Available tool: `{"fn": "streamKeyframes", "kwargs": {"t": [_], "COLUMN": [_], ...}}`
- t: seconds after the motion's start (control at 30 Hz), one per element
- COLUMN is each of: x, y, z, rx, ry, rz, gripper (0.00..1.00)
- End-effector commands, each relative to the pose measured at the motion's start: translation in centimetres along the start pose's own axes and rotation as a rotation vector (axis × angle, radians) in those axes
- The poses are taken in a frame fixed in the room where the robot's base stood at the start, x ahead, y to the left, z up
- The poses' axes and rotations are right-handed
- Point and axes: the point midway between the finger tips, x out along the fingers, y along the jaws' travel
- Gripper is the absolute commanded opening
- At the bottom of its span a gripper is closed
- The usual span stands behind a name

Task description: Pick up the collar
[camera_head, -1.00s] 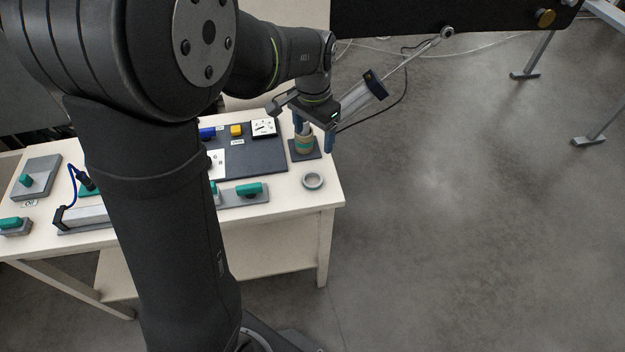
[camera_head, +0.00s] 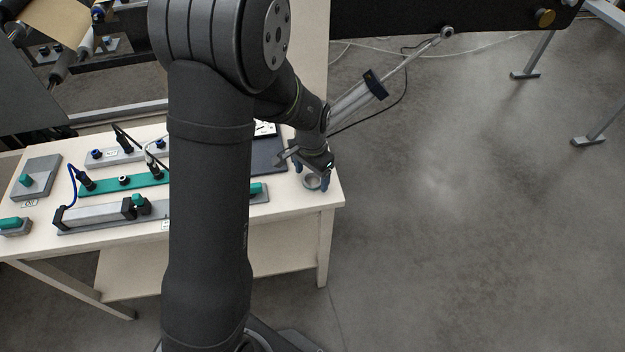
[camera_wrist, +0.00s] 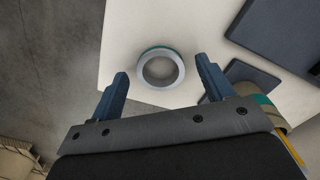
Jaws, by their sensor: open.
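The collar is a grey ring with a thin green band; in the head view the collar (camera_head: 312,182) lies on the table's right end, partly covered by my gripper (camera_head: 312,186). In the wrist view the collar (camera_wrist: 160,69) lies flat on the pale tabletop, its centre hole showing the table. My gripper (camera_wrist: 161,84) is open, with one blue finger on either side of the collar's near edge. The fingers look apart from the ring, and nothing is held. The height of the fingertips above the table is hard to tell.
The table (camera_head: 285,210) has its edge close to the collar. In the wrist view a dark square plate (camera_wrist: 250,78) and a brown-and-green cylinder (camera_wrist: 268,108) stand to the right. A dark board (camera_wrist: 280,35) lies at the upper right. Bare floor (camera_head: 450,200) lies right of the table.

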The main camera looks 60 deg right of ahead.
Motion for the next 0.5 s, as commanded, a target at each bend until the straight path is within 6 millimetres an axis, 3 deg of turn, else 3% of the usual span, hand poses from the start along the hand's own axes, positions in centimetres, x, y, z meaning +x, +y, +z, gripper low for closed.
{"fn": "streamKeyframes", "kwargs": {"t": [0.33, 0.5], "x": [0.87, 0.86], "y": [0.01, 0.01], "z": [-0.03, -0.03], "rx": [0.000, 0.000], "ry": [0.001, 0.001], "rz": [0.000, 0.000], "gripper": [0.74, 0.40]}}
